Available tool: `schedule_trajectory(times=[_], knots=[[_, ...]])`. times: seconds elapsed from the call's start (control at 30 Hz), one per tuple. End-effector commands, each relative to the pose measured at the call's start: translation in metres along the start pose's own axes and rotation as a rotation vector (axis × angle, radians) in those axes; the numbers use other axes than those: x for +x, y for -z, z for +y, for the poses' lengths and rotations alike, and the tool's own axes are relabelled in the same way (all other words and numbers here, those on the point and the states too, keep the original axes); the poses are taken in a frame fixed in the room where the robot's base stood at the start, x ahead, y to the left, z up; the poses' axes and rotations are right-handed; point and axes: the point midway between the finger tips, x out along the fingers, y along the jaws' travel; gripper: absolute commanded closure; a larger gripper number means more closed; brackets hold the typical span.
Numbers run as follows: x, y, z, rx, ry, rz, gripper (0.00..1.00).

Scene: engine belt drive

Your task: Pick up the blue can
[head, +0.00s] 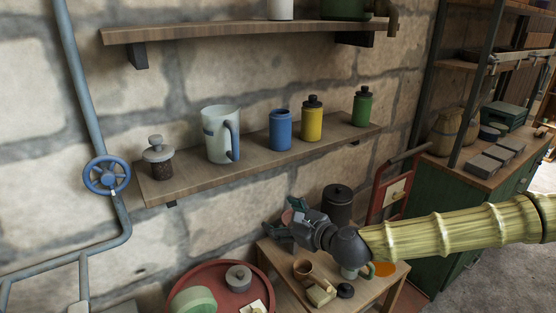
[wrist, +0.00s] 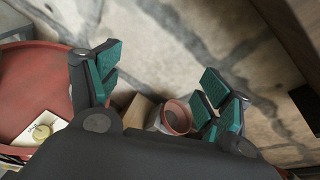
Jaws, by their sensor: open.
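The blue can (head: 280,131) stands upright on the lower wooden wall shelf, between a pale jug on its left and a yellow can on its right. My gripper (head: 290,215) is below that shelf, over a small wooden table, well apart from the blue can. In the wrist view its two green-padded fingers (wrist: 158,87) are spread wide with nothing between them. The blue can does not show in the wrist view.
On the same shelf stand a lidded jar (head: 158,158), the jug (head: 218,135), the yellow can (head: 312,120) and a green can (head: 362,106). The small table (head: 345,298) holds several items. A red round tray (head: 210,272) is at lower left. An upper shelf (head: 230,31) hangs above.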

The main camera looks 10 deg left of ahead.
Motion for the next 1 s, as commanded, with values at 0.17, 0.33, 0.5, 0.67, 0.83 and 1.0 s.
schedule_trajectory(times=[0.17,0.33,0.5,0.67,0.83,1.0], knots=[[-0.021,-0.088,-0.079,0.21,0.106,-0.154,0.21],[-0.039,-0.133,-0.118,0.324,0.148,-0.245,0.21],[-0.039,-0.148,-0.131,0.358,0.157,-0.272,0.21],[-0.019,-0.154,-0.135,0.357,0.156,-0.271,0.21],[-0.001,-0.158,-0.138,0.357,0.156,-0.271,0.21],[0.008,-0.159,-0.14,0.356,0.157,-0.271,0.21]])
